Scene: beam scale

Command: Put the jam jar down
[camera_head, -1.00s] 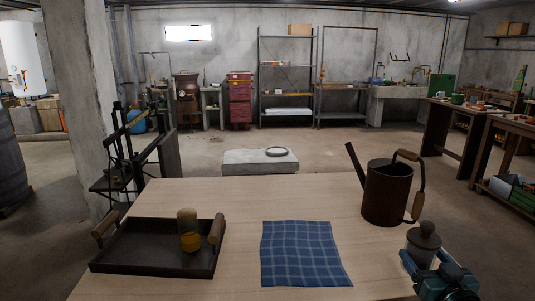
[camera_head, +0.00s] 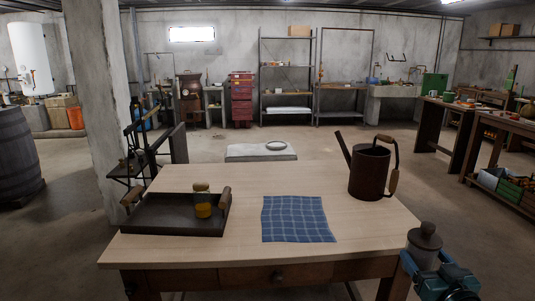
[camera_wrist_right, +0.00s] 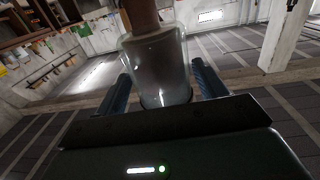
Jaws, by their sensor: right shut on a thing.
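The jam jar (camera_head: 423,246) is a clear glass jar with a dark brown knobbed lid. My right gripper (camera_head: 435,272) is shut on it at the lower right of the head view, and the jar looks upright, off the table's front right corner. In the right wrist view the jar (camera_wrist_right: 160,65) stands between the two dark blue fingers (camera_wrist_right: 163,92); its brown upper part runs out of the top of the picture. The wooden table (camera_head: 370,225) is in front of me. My left gripper is not in view.
On the table are a dark tray (camera_head: 160,222) with a small amber-filled jar (camera_head: 203,206), a blue checked cloth (camera_head: 297,218) and a brown watering can (camera_head: 369,172). Bare tabletop lies right of the cloth. The table's front edge has a drawer (camera_head: 277,277).

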